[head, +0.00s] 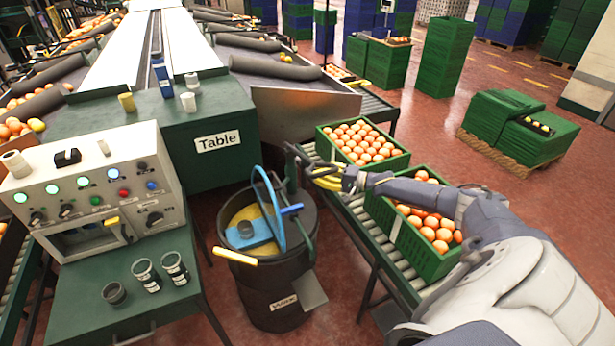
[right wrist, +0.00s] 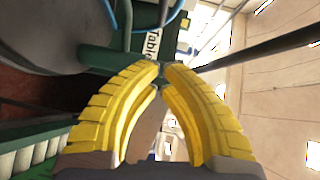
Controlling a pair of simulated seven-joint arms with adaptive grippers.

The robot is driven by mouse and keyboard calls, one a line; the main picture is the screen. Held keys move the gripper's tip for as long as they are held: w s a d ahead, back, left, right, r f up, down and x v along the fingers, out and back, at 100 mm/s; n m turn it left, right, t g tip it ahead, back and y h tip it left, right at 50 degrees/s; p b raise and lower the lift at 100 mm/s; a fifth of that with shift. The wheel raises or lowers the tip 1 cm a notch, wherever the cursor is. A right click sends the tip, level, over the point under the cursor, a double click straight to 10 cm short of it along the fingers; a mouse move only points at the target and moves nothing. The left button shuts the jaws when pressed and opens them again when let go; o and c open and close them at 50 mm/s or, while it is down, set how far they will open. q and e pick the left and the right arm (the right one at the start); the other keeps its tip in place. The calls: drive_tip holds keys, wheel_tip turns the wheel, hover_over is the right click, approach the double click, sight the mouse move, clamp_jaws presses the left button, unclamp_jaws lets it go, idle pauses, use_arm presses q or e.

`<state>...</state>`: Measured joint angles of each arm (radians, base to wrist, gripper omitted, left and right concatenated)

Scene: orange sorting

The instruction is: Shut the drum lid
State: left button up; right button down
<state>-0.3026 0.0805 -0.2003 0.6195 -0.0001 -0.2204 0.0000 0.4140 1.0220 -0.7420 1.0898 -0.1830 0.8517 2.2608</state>
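The black drum (head: 262,292) stands in the middle of the head view. Its mouth is uncovered, showing a yellow inside and a blue piece (head: 250,236) with a small grey cup. A thin blue hoop (head: 264,186) rises over the mouth; I cannot tell whether it belongs to the lid. A dark upright part (head: 291,178) stands at the drum's back right; no flat lid face is clear. My right gripper (head: 317,172), also in the right wrist view (right wrist: 162,66), is beside it with yellow fingertips together. A dark bar (right wrist: 255,50) passes near the tips; contact is unclear. My left gripper is out of view.
Green crates of oranges (head: 361,166) (head: 445,258) stand on the roller conveyor to the right. A control box (head: 92,186) and cups (head: 146,272) sit on the left table. The green cabinet marked "Table" (head: 190,115) stands behind the drum. A yellow-gripped handle (head: 235,256) projects from the drum's front.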

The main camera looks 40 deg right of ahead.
approach(274, 173)
drive_tip(key=w, duration=0.4)
drive_tip(key=shift+w+a+f, duration=0.2)
drive_tip(key=shift+a+f, duration=0.1)
drive_tip(key=shift+a, duration=0.3)
drive_tip(key=shift+w+a+f, duration=0.25)
drive_tip(key=shift+a+f, duration=0.05)
drive_tip(key=shift+a, duration=0.25)
drive_tip(key=shift+r, duration=0.1)
drive_tip(key=shift+w+a+r+n+h, duration=0.1)
drive_tip(key=shift+a+r+n+h, duration=0.2)
drive_tip(key=shift+a, duration=0.25)
